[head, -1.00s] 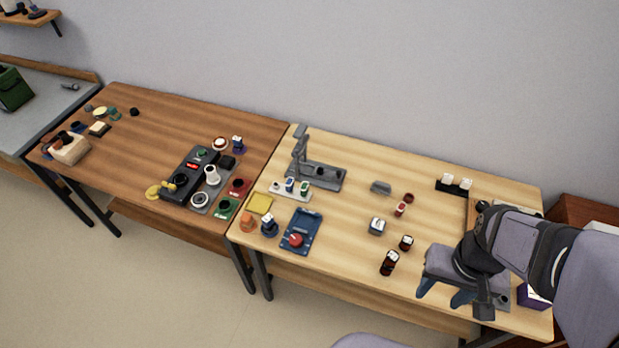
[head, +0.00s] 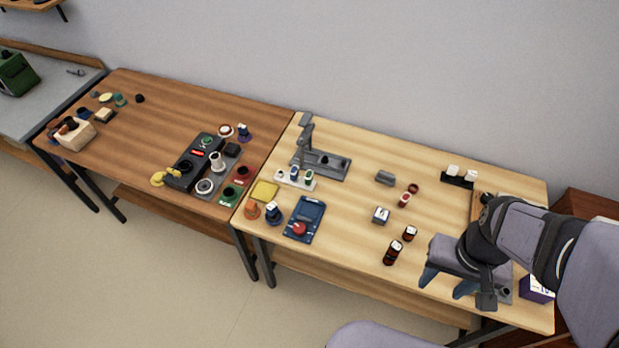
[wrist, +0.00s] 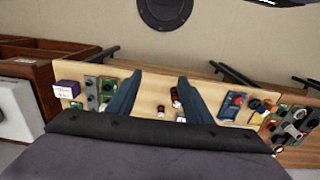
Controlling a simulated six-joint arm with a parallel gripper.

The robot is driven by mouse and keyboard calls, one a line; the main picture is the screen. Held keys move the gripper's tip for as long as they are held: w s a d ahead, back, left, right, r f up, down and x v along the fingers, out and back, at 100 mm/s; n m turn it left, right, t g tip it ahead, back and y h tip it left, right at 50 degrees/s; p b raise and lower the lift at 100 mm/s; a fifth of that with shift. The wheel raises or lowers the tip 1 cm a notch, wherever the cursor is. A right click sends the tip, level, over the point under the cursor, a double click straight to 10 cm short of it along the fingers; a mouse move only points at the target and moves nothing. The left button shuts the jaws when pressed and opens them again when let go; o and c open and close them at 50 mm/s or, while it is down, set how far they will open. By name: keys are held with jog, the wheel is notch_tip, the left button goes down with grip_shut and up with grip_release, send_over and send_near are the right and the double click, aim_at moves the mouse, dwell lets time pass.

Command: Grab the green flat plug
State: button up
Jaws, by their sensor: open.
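My gripper (head: 447,285) is over the front right of the light wooden table, with its two blue fingers apart and nothing between them. In the wrist view the fingers (wrist: 159,78) are spread, with the table beyond them. A small green round piece (head: 119,99) lies at the back left of the brown table, far from my gripper. A green-topped piece (head: 309,173) stands in a white rack (head: 283,183) on the light table. Both are too small for me to tell which is the flat plug.
A dark device (head: 190,165) with red and green trays stands at the brown table's right. A blue box with a red knob (head: 299,228), a grey stand (head: 305,140) and several small bottles (head: 393,250) are on the light table. Its middle has some free room.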

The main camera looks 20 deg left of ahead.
jog(key=shift+c, duration=0.8)
